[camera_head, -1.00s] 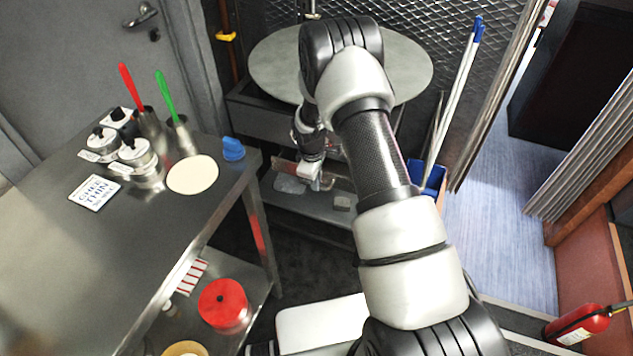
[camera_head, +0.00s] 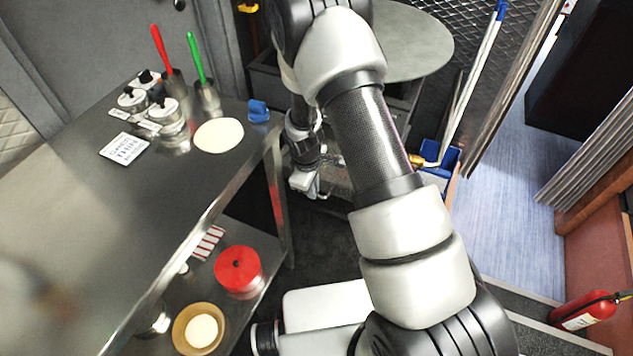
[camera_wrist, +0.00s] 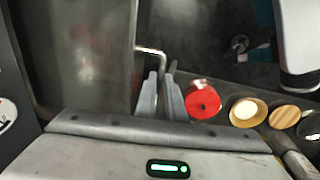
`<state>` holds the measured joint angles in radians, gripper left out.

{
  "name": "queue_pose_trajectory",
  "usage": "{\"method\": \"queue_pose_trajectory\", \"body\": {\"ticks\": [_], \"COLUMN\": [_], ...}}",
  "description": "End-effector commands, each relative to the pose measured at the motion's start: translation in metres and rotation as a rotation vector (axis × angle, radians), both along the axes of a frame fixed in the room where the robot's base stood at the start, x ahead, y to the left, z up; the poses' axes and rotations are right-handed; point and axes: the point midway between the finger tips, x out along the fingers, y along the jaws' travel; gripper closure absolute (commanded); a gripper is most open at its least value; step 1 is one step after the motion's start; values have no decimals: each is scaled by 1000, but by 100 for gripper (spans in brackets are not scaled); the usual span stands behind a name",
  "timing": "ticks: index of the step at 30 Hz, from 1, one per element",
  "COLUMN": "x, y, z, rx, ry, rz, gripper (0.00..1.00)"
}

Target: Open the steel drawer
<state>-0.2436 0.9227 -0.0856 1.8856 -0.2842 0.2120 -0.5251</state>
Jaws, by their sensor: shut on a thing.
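The steel drawer shows in the wrist view as a wide grey steel surface (camera_wrist: 85,55) at the left. A bent metal bar handle (camera_wrist: 149,50) stands out from its right edge. My gripper (camera_wrist: 162,76) is shut on this handle, with a finger on either side of the bar. In the head view my gripper (camera_head: 312,188) is low beside the steel table, in front of the unit under the round top. My arm hides much of the drawer there, so I cannot tell how far it is out.
The steel table (camera_head: 95,215) stands close on the left, with canisters and a blue object (camera_head: 258,110) on top. A red-lidded pot (camera_head: 238,268) sits on its lower shelf. A blue bin (camera_head: 437,165) with poles stands right of my arm. Dark floor lies between.

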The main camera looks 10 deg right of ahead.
Motion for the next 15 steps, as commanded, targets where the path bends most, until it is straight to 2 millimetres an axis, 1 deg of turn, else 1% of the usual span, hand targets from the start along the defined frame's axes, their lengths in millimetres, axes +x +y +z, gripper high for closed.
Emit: {"method": "queue_pose_trajectory", "body": {"ticks": [10,11,12,14,15], "x": [-1,-1,-1,-1,-1], "y": [1,1,1,1,1], "z": [0,0,0,0,0], "rx": [1,1,1,1,0], "ry": [1,1,1,1,0], "rz": [0,0,0,0,0], "gripper": [100,88,81,72,72]}}
